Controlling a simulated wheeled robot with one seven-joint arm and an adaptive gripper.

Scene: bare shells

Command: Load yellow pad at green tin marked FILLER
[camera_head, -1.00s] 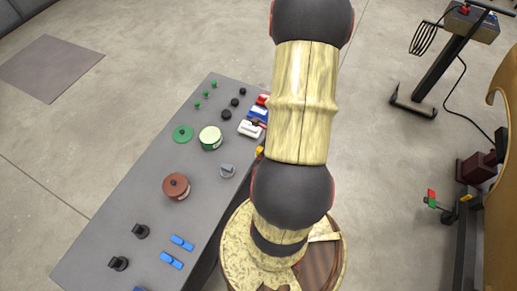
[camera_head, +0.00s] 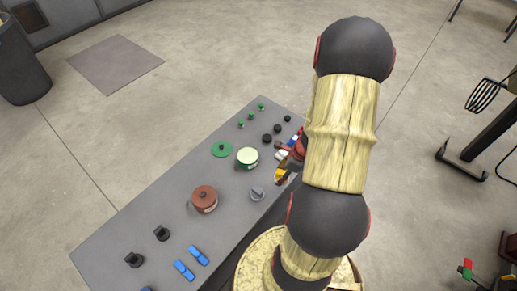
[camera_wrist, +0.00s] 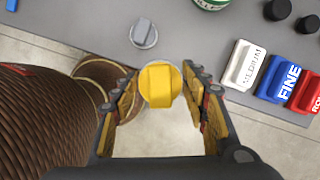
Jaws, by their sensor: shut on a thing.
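The yellow pad (camera_wrist: 160,87) sits between the fingertips of my gripper (camera_wrist: 161,80), which is shut on it. In the head view the yellow pad (camera_head: 281,174) shows beside my arm, at the bench's right edge. The green tin (camera_head: 247,157) stands on the grey bench with a pale top, up and left of my gripper. A flat green lid (camera_head: 222,149) with a dark knob lies left of it. In the wrist view only the lower edge of the green tin (camera_wrist: 211,4) shows at the top. I cannot read FILLER on it.
White MEDIUM (camera_wrist: 245,65), blue FINE (camera_wrist: 281,82) and red (camera_wrist: 307,95) pads lie right of my gripper. A grey knob (camera_wrist: 144,33) is close ahead. A lidded brown tin (camera_head: 204,199), black knobs and blue switches stand on the bench (camera_head: 150,203).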

